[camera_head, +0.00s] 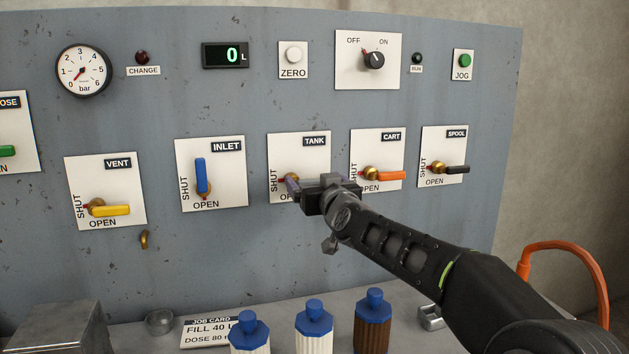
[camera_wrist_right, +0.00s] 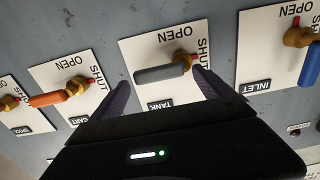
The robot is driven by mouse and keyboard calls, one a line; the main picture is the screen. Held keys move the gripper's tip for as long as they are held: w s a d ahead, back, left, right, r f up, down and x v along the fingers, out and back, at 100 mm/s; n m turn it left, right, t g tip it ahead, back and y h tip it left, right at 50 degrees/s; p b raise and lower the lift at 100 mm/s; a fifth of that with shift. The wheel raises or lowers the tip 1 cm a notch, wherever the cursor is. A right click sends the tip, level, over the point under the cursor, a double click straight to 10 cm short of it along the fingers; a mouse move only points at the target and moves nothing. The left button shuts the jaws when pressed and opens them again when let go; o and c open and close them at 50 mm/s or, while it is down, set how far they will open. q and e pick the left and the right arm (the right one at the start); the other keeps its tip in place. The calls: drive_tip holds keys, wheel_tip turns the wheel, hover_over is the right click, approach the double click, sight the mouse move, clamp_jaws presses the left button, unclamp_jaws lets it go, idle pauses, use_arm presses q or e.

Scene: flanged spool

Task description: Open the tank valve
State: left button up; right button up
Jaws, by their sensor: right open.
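The tank valve shows in the right wrist view as a grey handle (camera_wrist_right: 160,74) on a brass hub, on a white TANK plate (camera_wrist_right: 140,48). Its red tip points to SHUT. In the head view the TANK plate (camera_head: 290,147) is partly covered by my right gripper (camera_head: 322,194), which hides most of the handle. In the wrist view my right gripper (camera_wrist_right: 163,88) is open, with one dark finger on each side of the grey handle. I cannot tell whether the fingers touch it. My left gripper is not in view.
The orange CART handle (camera_head: 390,175) is close on the right, with the black SPOOL handle (camera_head: 456,169) beyond it. Several blue-capped bottles (camera_head: 314,318) stand below.

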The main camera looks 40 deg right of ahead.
drive_tip(key=shift+w+d, duration=0.15)
drive_tip(key=shift+w, duration=0.2)
drive_tip(key=shift+c, duration=0.5)
clamp_jaws()
idle(0.3)
